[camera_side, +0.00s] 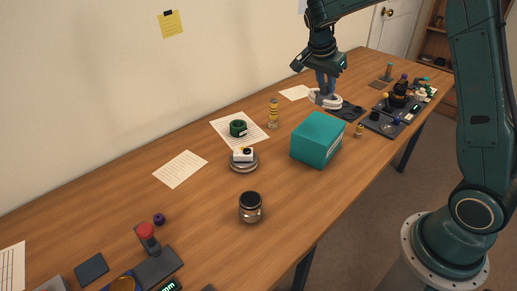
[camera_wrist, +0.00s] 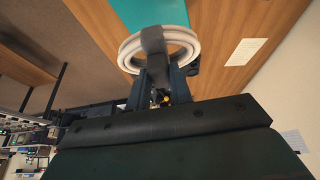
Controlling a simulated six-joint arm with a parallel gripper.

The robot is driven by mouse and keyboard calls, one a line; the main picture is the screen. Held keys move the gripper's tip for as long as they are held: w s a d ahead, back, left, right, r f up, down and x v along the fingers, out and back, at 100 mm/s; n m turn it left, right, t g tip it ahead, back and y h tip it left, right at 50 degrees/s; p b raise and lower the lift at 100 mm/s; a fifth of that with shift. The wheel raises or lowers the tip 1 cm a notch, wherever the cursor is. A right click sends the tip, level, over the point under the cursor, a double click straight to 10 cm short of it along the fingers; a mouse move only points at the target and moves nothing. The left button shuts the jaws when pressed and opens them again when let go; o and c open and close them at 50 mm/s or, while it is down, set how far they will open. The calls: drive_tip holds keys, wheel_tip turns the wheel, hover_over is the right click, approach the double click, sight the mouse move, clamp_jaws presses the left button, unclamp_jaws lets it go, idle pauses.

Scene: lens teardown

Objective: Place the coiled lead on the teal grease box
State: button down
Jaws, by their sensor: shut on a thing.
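The coiled lead is a white ring of cable (camera_side: 325,98), held in my gripper (camera_side: 326,95) behind and slightly right of the box in the side view. In the wrist view the white coil (camera_wrist: 132,52) shows around the dark fingertips (camera_wrist: 155,45), which are shut on it. The teal grease box (camera_side: 317,139) stands on the wooden table. Its teal surface also shows in the wrist view (camera_wrist: 150,12), beyond the coil. The coil is apart from the box. I cannot tell its exact height above the table.
A dark mat (camera_side: 350,111) and a tray of small parts (camera_side: 382,124) lie to the right of the box. The box top looks clear.

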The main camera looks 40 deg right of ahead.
sight(324, 94)
drive_tip(key=shift+f, duration=2.15)
drive_tip(key=shift+f, duration=0.1)
drive_tip(key=shift+f, duration=2.05)
drive_tip(key=c, duration=1.3)
unclamp_jaws()
drive_tip(key=shift+f, duration=0.15)
drive_tip(key=shift+o, duration=0.2)
drive_tip(key=v, duration=1.2)
